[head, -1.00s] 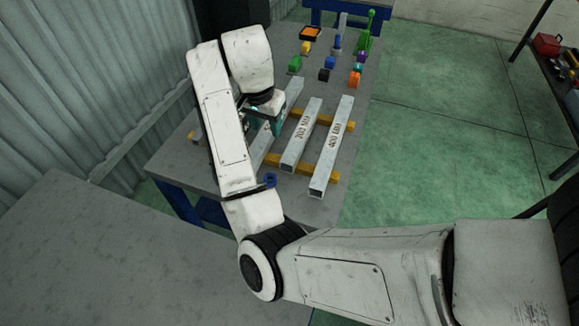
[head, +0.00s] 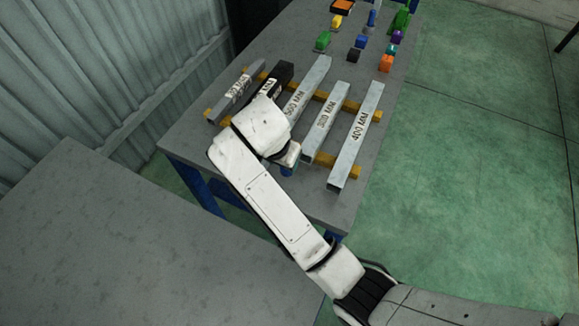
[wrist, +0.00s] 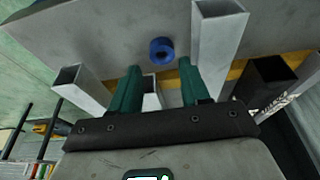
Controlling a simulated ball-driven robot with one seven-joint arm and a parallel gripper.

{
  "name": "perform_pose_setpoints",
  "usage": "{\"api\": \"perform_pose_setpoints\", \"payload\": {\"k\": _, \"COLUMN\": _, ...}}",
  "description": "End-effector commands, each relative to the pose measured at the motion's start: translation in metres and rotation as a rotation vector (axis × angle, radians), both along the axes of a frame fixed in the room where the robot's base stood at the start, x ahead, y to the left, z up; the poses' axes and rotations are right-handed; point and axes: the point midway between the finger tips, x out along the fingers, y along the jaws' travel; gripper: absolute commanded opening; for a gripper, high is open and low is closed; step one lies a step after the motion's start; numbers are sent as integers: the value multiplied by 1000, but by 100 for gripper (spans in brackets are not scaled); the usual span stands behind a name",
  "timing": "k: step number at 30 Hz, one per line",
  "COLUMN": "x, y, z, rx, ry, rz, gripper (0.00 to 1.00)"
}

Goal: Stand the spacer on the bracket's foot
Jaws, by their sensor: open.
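A blue ring (wrist: 162,50), which looks like the spacer, lies on the grey table with its hole showing. In the head view only a bit of blue (head: 287,171) shows below my wrist. In the head view the fingers are hidden by my arm. At the table's far end a small blue piece stands by a grey upright (head: 371,17); I cannot tell whether this is the bracket.
Marked square tubes, including the 400 mm one (head: 356,135), and a black bar (head: 284,77) lie across yellow rails (head: 350,106). Tube ends flank my fingers in the wrist view. Several small coloured parts, such as an orange block (head: 386,62), stand farther back. The table's front edge is close.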

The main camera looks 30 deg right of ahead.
Motion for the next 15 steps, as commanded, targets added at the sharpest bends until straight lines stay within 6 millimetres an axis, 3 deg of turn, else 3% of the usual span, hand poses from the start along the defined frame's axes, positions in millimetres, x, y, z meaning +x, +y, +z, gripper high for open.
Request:
{"api": "perform_pose_setpoints", "payload": {"k": 7, "x": 4, "y": -6, "z": -16, "rx": -1, "ry": 1, "rz": -3, "gripper": 46}}
{"api": "perform_pose_setpoints", "payload": {"k": 15, "x": 14, "y": -17, "z": -50, "rx": -1, "ry": 2, "rz": -3, "gripper": 46}}
